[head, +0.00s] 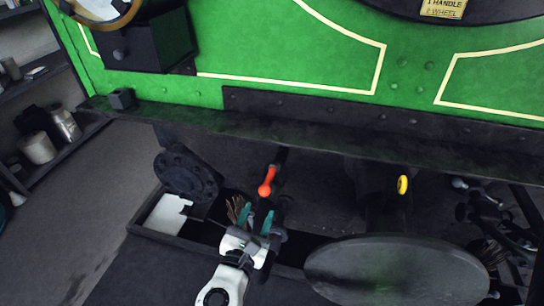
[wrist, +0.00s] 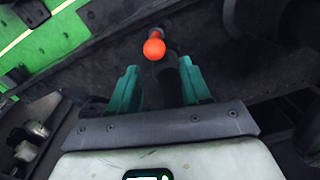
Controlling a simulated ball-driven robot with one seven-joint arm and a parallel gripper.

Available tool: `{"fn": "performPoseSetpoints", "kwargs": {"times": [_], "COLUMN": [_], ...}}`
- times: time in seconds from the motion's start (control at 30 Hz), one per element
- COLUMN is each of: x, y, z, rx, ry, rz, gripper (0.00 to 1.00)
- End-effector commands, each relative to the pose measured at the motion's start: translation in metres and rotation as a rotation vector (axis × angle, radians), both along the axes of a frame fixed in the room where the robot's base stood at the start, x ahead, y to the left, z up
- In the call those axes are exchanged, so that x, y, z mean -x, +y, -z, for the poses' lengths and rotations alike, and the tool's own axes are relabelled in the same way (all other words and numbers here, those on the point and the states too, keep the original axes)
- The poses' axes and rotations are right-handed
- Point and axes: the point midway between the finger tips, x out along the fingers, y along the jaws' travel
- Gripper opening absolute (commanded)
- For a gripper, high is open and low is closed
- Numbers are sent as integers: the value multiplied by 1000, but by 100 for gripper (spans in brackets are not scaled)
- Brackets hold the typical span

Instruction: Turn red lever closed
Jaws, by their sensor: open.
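The red lever (head: 267,182) sticks out from under the green tram body, with an orange-red round knob at its end. In the wrist view the red lever (wrist: 154,48) shows ahead of and between the two teal fingertips, slightly left of the middle. My gripper (head: 256,218) is open, its teal fingers apart, just below the lever in the head view. In the wrist view my gripper (wrist: 163,84) has nothing between its fingers that I can see held. The knob looks clear of both fingers. The lever's base is in shadow.
A dark tray (head: 140,230) with a white piece (head: 165,215) and a brush (head: 237,210) lies around my gripper. A large grey disc (head: 395,270) is at the lower right, a yellow knob (head: 402,185) above it. The dark frame beam (head: 300,120) runs above the lever.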

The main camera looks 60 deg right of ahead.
Motion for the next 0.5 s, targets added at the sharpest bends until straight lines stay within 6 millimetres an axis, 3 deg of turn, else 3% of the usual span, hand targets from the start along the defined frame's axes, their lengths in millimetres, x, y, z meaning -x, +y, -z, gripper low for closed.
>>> {"fn": "performPoseSetpoints", "kwargs": {"times": [0.23, 0.5], "x": [-8, -23], "y": [-12, -58], "z": [-6, -6], "rx": [28, 26], "ry": [17, 16], "rz": [-7, -4], "gripper": [48, 48]}}
